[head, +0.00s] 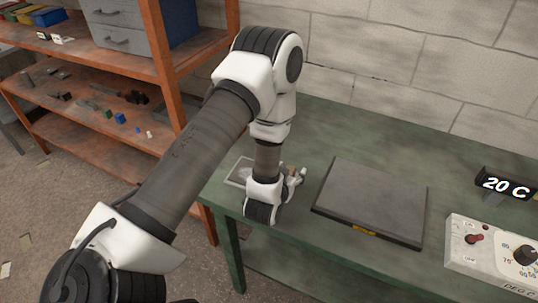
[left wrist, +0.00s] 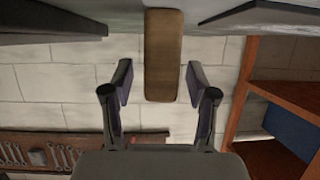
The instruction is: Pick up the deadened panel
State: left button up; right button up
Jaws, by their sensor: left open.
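A flat thin grey piece with a pale rim (head: 240,171) lies at the bench's left end, partly hidden by my left arm; it may be the panel. A wide dark grey slab (head: 372,203) with a yellow label on its front edge lies to its right. I cannot tell for sure which is the deadened panel. My left gripper (left wrist: 163,85) is open, with nothing gripped; in the head view it is largely hidden behind my wrist. A brown block or handle (left wrist: 163,50) shows in line with the gap between its fingers. My right gripper is not in view.
The green bench (head: 455,165) stands against a block wall. A control box (head: 490,255) with a dial and a "20 C" display (head: 505,186) stand at the right. An orange shelf (head: 100,150) with small parts is at the left. The bench behind the slab is clear.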

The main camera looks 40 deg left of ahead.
pick_arm(q)
jog(key=shift+s, duration=0.15)
jog(key=shift+c, duration=0.3)
jog(key=shift+s+r, duration=0.1)
grip_shut()
jog(key=shift+r, duration=0.15)
